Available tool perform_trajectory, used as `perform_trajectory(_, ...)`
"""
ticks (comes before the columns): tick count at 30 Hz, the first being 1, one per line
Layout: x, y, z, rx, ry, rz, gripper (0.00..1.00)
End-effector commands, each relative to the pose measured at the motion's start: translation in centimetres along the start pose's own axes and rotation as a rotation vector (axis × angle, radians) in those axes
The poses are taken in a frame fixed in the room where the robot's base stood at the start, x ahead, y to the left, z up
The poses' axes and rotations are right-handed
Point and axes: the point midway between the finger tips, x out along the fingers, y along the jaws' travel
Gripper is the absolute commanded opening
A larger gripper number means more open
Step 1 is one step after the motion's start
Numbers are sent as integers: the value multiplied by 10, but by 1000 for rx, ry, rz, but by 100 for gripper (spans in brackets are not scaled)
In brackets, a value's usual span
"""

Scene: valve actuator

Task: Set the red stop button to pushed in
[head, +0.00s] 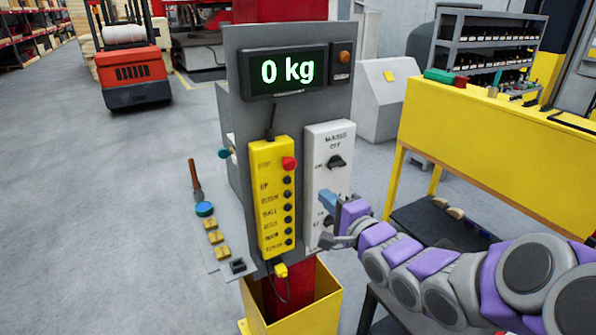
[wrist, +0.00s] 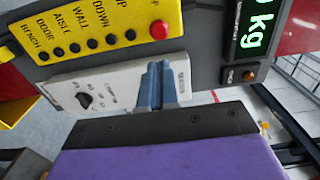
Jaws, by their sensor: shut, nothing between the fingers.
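The red stop button (head: 289,163) sits at the top right of the yellow control box (head: 267,205), beside the "STOP" label. In the wrist view the red button (wrist: 159,30) shows at the right end of the yellow box, above the fingertips. It looks round and raised, but how far it stands out is hard to tell. My gripper (head: 327,201) is in front of the white switch panel, right of and below the button. Its blue fingers (wrist: 157,70) are shut and empty, apart from the button.
The white panel (head: 323,143) with black rotary knobs is right of the yellow box. A "0 kg" display (head: 287,71) is above. A ledge at left carries a blue button (head: 204,209) and a lever (head: 195,180). A yellow bench (head: 495,140) stands at right.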

Motion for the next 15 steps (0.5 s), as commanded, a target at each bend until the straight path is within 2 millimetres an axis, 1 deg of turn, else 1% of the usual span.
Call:
perform_trajectory(5, 1, 0, 0, -1, 0, 1, 0)
perform_trajectory(8, 5, 1, 0, -2, -2, 3, 0)
perform_trajectory(11, 14, 2, 0, -2, -2, 3, 0)
perform_trajectory(14, 28, 1, 1, -4, -3, 1, 0)
perform_trajectory(15, 36, 3, 0, -4, -2, 3, 0)
